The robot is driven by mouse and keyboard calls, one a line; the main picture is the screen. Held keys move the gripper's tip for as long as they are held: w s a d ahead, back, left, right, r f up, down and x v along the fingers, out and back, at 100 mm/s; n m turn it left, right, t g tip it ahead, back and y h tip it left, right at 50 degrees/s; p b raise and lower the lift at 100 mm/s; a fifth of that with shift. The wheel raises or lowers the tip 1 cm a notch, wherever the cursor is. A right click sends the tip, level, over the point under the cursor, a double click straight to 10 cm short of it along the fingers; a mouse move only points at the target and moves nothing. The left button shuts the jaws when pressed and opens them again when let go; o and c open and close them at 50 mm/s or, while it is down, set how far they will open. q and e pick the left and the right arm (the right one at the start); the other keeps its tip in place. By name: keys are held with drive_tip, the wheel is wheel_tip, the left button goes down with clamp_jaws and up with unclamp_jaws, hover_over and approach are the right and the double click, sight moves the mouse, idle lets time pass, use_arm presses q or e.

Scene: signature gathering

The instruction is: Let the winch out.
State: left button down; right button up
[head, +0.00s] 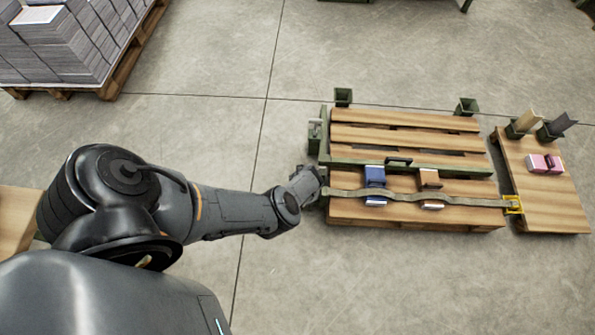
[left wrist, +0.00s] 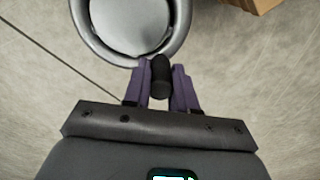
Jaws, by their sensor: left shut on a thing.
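The winch shows in the left wrist view as a grey round wheel (left wrist: 130,25) with a dark knob (left wrist: 160,76) at its rim. My left gripper (left wrist: 161,72) has its purple fingers shut on this knob. In the head view my left gripper (head: 317,184) is at the left end of the wooden pallet (head: 405,133), and the arm hides most of the winch. A grey-brown strap (head: 400,196) runs from there across a blue block (head: 375,174) and a brown block (head: 429,177) to a yellow hook (head: 513,204). The strap looks wavy. My right gripper is out of view.
A wooden board (head: 550,205) at the right carries pink blocks (head: 544,163) and two holders with upright pieces. Green sockets (head: 343,96) stand at the pallet's back edge. A loaded pallet (head: 110,90) is at the back left. The floor between is clear.

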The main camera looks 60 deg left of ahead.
use_arm(q)
drive_tip(key=shift+w+d+n+b, duration=0.25)
drive_tip(key=shift+w+n+b, duration=0.1)
drive_tip(key=shift+n, duration=0.45)
drive_tip(key=c, duration=0.9)
unclamp_jaws()
drive_tip(key=shift+w, duration=0.1)
drive_tip(key=shift+r, duration=0.1)
wheel_tip(320, 180, up, 9)
drive_tip(key=p, duration=0.7)
drive_tip(key=shift+r, duration=0.1)
drive_tip(key=shift+r+p, duration=0.4)
drive_tip(key=shift+r, duration=0.3)
